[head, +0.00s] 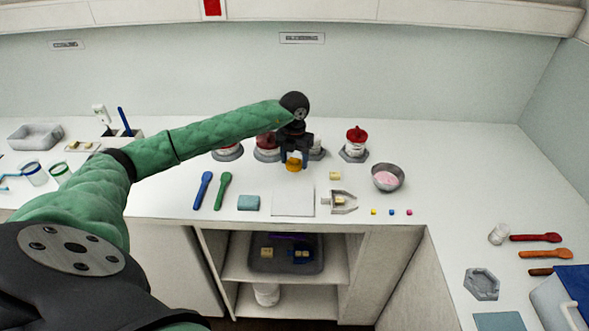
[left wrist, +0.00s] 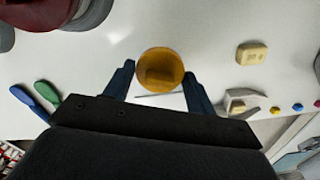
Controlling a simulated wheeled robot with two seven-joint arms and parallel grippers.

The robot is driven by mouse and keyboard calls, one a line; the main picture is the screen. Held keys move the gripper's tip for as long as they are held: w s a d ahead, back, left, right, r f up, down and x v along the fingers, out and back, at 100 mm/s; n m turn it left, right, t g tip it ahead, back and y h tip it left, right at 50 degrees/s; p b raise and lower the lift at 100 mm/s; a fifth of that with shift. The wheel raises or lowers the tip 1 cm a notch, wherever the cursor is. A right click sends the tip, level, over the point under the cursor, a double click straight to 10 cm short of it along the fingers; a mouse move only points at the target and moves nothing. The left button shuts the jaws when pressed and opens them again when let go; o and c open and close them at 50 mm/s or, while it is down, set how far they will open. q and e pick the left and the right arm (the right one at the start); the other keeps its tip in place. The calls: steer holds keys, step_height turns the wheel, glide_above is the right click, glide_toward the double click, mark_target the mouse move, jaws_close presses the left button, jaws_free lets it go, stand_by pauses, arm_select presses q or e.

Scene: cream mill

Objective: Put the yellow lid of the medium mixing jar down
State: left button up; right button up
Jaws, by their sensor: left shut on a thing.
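The yellow lid (head: 294,165) is a small round disc with a raised block-shaped grip on top, which shows in the left wrist view (left wrist: 160,70). My left gripper (head: 293,160) points down and is shut on the lid, one blue finger on each side. The lid is over the white counter behind the pale square mat (head: 293,201); I cannot tell whether it touches the counter. Several jars on grey bases stand behind it, partly hidden by my arm and gripper. I cannot tell which is the medium mixing jar. My right gripper is not in view.
A red-topped jar (head: 356,143) and a metal bowl with pink contents (head: 387,177) stand to the right. A yellow block (head: 335,175) and a scoop (head: 341,202) lie nearer. Blue (head: 203,190) and green (head: 223,191) spoons and a teal pad (head: 248,203) lie left.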

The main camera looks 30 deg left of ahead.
mark_target(295, 164)
arm_select(q)
step_height(295, 164, down, 3)
steer(key=shift+f+b, duration=0.15)
steer(key=shift+b, duration=0.25)
steer(key=shift+f, duration=0.25)
steer(key=o, duration=1)
steer(key=shift+c, duration=0.2)
steer(key=shift+r, duration=0.15)
step_height(295, 164, up, 10)
steer(key=p, duration=0.3)
steer(key=shift+r, duration=0.95)
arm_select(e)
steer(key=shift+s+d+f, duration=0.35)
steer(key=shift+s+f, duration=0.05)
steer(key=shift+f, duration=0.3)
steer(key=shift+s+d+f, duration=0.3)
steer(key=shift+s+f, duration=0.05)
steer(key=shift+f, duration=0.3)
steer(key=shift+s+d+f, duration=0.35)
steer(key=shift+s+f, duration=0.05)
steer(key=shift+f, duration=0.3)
